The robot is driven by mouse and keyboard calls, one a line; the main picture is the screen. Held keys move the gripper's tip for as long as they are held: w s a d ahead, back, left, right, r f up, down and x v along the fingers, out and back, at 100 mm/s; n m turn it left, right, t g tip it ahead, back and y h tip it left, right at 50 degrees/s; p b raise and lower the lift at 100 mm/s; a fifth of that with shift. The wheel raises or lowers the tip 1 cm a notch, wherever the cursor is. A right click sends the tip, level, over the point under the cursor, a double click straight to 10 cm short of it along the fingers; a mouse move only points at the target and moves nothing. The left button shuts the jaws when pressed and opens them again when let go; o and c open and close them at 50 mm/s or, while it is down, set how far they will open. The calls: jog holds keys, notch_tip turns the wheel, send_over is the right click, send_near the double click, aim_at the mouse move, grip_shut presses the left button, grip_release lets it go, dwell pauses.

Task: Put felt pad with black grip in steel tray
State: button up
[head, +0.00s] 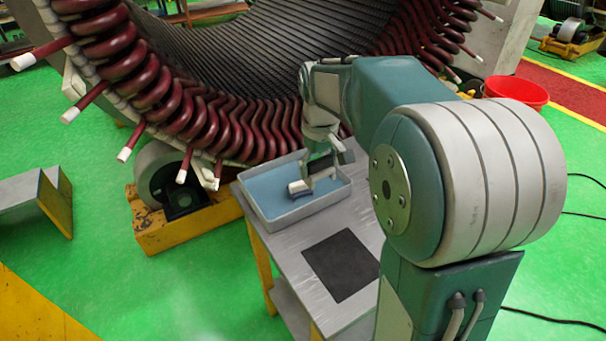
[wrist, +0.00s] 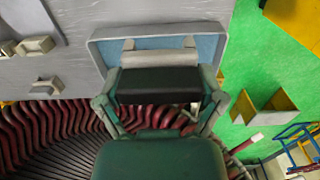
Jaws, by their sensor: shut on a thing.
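The steel tray (head: 296,213) is a shallow, light grey box with a blue lining on the left end of the bench; its rim also shows in the wrist view (wrist: 94,48). My gripper (head: 311,181) reaches down inside the tray and is shut on the felt pad. The pad (head: 299,188) shows as a small pale piece with a dark edge, low over the blue lining. In the wrist view a pale bar (wrist: 160,58) and a dark block lie between my fingers. I cannot tell whether the pad touches the lining.
The grey bench (head: 285,245) carries a black mat (head: 342,265) in front of the tray. Tan pieces (wrist: 36,45) lie on the bench in the wrist view. The large stator with dark red coils (head: 200,115) stands close behind. A red bucket (head: 517,91) is at the right.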

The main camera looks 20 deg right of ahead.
jog(key=w+a+f, duration=0.6)
jog(key=w, duration=0.1)
jog(key=w+a+f, duration=0.3)
jog(key=w, duration=0.1)
jog(key=shift+a+f, duration=0.35)
jog(key=shift+a, duration=0.05)
notch_tip(320, 180, down, 3)
jog(key=shift+a+r, duration=0.1)
jog(key=shift+r, duration=0.1)
jog(key=shift+d+f, duration=0.2)
jog(key=shift+f, duration=0.1)
jog(key=shift+d, duration=0.3)
jog(key=shift+a+f, duration=0.35)
jog(key=shift+f, duration=0.25)
jog(key=shift+d, duration=0.1)
